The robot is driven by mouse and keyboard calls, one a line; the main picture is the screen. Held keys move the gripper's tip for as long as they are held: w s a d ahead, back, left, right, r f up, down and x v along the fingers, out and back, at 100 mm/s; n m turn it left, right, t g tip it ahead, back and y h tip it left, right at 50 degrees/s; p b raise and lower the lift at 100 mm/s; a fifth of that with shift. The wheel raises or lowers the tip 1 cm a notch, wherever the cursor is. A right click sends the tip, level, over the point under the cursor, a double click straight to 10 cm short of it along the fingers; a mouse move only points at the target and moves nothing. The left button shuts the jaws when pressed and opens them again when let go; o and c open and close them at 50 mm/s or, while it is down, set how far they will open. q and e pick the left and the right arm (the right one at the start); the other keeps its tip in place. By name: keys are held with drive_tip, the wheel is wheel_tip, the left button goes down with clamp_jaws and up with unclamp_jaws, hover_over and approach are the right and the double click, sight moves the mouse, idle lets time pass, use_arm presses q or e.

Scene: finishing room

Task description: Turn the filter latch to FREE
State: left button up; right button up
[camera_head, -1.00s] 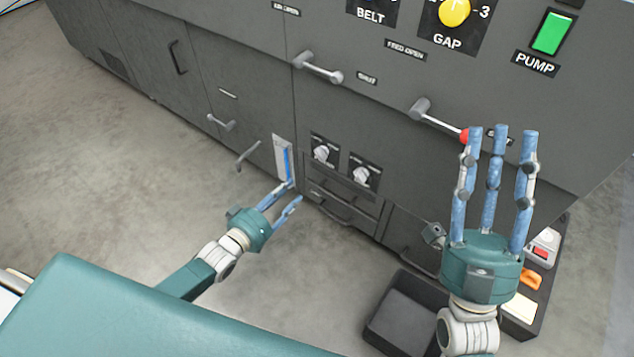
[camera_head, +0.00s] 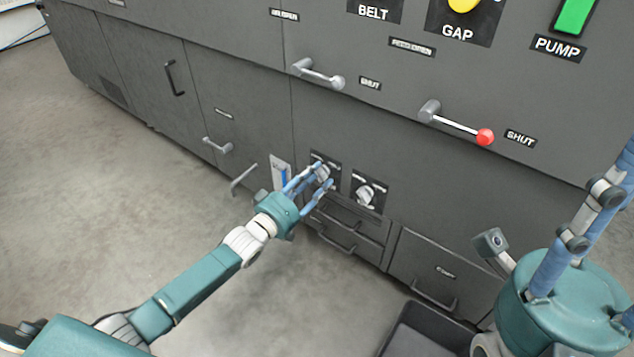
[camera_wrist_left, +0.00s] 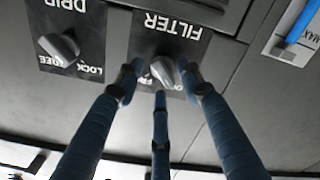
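The filter latch (camera_wrist_left: 165,70) is a small grey knob on a black plate marked FILTER, upside down in the left wrist view. In the head view it is the left of two knobs, partly behind my fingers (camera_head: 322,172). My left gripper (camera_head: 316,182) is open in front of it. In the left wrist view its fingers (camera_wrist_left: 158,82) are spread, one on each side of the knob and one below; contact cannot be told. The fingers partly cover the plate's FREE and LOCK lettering. My right gripper (camera_head: 590,235) is partly cut off at the right edge, its visible fingers spread.
The similar DRIP latch (camera_wrist_left: 60,47) sits beside the filter latch. A gauge with a blue strip (camera_wrist_left: 300,25) is on the other side. Drawer handles (camera_head: 338,240) lie below the latches. A red-tipped lever (camera_head: 485,137) projects above right. A dark bin (camera_head: 420,335) stands on the floor.

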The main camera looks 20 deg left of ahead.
use_arm(q)
drive_tip(key=shift+w+d, duration=0.1)
drive_tip(key=shift+w, duration=0.25)
clamp_jaws()
